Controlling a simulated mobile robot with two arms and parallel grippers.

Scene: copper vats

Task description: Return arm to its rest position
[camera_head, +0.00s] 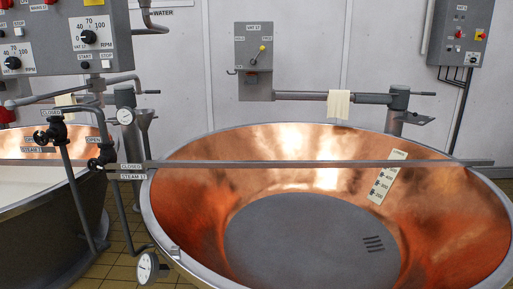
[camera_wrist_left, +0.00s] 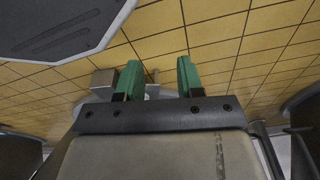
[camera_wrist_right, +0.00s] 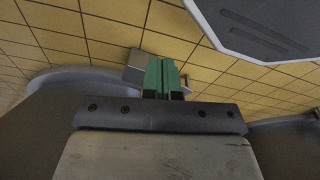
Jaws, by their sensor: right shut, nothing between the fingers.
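My left gripper (camera_wrist_left: 158,80) shows in the left wrist view with its two green fingers apart and nothing between them. My right gripper (camera_wrist_right: 162,75) shows in the right wrist view with its green fingers together and nothing held. Both grippers hang over the yellow tiled floor (camera_wrist_left: 225,35). Neither arm shows in the head view. The large copper vat (camera_head: 245,165) in the head view looks empty, with a grey disc at its bottom. A long flat bar (camera_head: 300,163) lies across its top.
A second vat with pale contents (camera_head: 30,184) stands at the left. Steam valves (camera_head: 57,130) and pipes stand between the vats. Control boxes (camera_head: 255,60) hang on the back wall. A cloth (camera_head: 338,104) hangs on a horizontal pipe. A dial gauge (camera_head: 147,267) sits near the vat's front rim.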

